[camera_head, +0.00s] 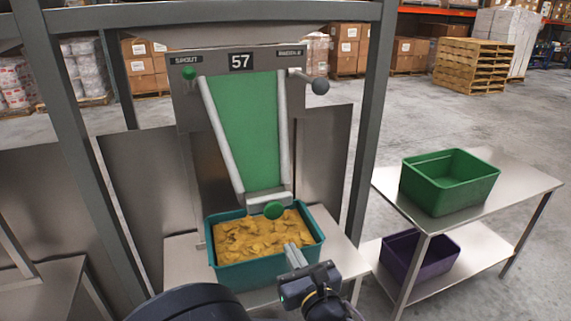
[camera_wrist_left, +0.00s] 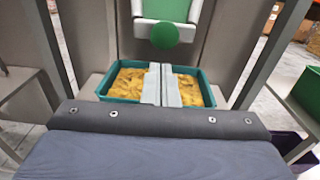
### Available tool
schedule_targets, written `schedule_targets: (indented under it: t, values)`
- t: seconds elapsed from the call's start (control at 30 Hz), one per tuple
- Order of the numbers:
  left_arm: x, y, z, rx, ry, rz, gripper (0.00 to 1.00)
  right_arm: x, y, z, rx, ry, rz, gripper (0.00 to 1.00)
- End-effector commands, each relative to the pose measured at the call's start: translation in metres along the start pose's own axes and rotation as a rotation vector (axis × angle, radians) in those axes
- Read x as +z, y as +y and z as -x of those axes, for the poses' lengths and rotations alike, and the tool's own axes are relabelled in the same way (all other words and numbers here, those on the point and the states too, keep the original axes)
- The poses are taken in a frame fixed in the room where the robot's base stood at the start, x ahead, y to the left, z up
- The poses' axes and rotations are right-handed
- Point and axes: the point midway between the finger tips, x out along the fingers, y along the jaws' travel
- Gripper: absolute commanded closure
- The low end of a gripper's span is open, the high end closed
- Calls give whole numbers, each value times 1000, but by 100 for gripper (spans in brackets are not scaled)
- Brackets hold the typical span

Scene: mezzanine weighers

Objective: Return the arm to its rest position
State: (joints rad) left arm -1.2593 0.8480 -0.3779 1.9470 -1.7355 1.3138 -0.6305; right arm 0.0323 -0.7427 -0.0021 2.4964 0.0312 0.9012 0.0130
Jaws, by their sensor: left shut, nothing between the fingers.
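My left gripper (camera_head: 294,256) is in front of the teal bin (camera_head: 262,272), its fingers shut together and empty, over the near edge of the bin as the head camera sees it. In the left wrist view the closed fingers (camera_wrist_left: 161,84) show against the teal bin (camera_wrist_left: 207,92). The bin is filled with yellow-brown flat pieces and stands on a metal stand under the chute. The green chute (camera_head: 245,130) carries the number 57. A green ball knob (camera_head: 274,210) is at its lower end. My right gripper is not in view.
A green bin (camera_head: 450,183) stands on the metal table (camera_head: 478,205) at the right, with a purple bin (camera_head: 403,254) on its lower shelf. Grey frame posts (camera_head: 366,120) rise on both sides of the chute. Pallets and boxes stand far behind.

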Motion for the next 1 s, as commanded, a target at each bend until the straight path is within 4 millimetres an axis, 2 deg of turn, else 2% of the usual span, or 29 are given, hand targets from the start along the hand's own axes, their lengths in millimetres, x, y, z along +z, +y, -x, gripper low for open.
schedule_targets:
  t: [0.07,0.17,0.27,0.3,0.4,0.5,0.6,0.7,0.8,0.97,1.0]
  values:
    - [2,24,-12,69,59,63,100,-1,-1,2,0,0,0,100]
    - [-2,78,-28,228,197,216,100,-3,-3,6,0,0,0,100]
    - [-12,152,-34,467,379,466,100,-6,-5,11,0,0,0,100]
    - [-18,180,-30,568,449,579,100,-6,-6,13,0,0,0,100]
    - [-29,236,-8,811,592,869,100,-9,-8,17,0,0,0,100]
    - [-35,274,24,1043,696,1176,100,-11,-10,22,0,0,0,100]
    - [-34,297,58,1256,762,1496,100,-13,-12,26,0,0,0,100]
    - [-25,306,89,1443,787,1830,100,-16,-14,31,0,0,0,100]
    - [-13,306,113,1585,779,2147,100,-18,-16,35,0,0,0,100]
    - [5,301,132,1704,734,2530,100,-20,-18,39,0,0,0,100]
    - [8,300,134,-1662,-699,-2508,100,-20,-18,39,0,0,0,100]
